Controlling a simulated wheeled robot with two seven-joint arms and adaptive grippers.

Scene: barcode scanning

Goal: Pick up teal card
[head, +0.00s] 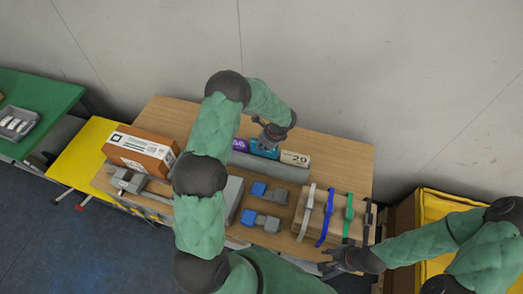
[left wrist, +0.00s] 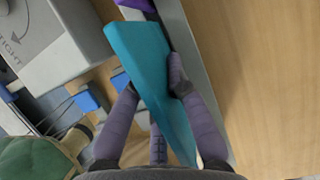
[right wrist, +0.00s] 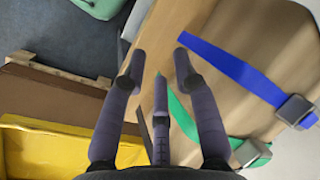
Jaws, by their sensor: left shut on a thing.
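The teal card (head: 265,151) stands at the grey holder (head: 270,166) on the wooden table, between a purple card (head: 240,145) and a cream card marked 29 (head: 295,159). My left gripper (head: 270,138) is over it. In the left wrist view the teal card (left wrist: 148,65) is tilted between the fingers, and my left gripper (left wrist: 153,90) is shut on it. Whether its lower edge is clear of the holder is hard to tell. My right gripper (head: 338,264) is open and empty near the table's front right; its fingers (right wrist: 155,75) are apart in the right wrist view.
A brown carton (head: 140,151) stands at the table's left. Grey and blue devices (head: 260,220) lie at the front middle. A box with several straps (head: 330,215) is at the right, near a yellow bin (head: 440,205). The table's back right is clear.

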